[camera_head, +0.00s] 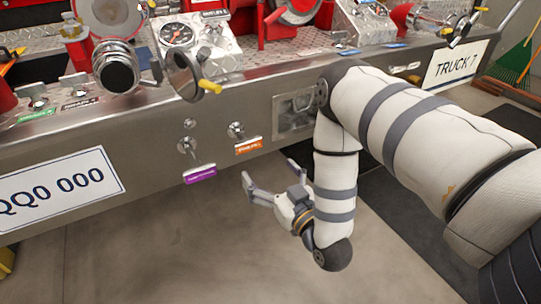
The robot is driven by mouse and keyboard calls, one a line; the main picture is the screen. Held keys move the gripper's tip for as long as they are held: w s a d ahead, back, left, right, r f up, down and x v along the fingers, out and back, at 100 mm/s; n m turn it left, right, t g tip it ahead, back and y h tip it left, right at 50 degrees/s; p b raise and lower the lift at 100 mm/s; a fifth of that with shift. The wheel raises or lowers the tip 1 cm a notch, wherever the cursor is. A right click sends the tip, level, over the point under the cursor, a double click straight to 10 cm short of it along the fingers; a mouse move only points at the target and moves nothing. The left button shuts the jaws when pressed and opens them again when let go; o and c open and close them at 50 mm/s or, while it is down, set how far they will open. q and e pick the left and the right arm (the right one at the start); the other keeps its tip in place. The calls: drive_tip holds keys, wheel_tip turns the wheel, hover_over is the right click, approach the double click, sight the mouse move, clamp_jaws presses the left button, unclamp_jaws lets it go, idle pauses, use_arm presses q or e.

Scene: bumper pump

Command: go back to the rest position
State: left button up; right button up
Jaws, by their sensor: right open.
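My right gripper (268,180) is open and empty. It hangs in front of the truck's steel bumper (90,142), a little below the orange-labelled knob. My right arm comes in from the right and bends down at the elbow, close to the bumper. The space between the fingers shows only floor and bumper face. My left gripper is not in view.
The bumper face carries a knob with a purple label (200,174) and one with an orange label (248,146). A gauge (177,35), hose fittings and valves sit on top. A TRUCK 7 plate (455,64) is at right. Concrete floor (150,250) is clear below.

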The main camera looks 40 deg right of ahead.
drive_tip(key=shift+s+r, duration=0.1)
idle(0.4)
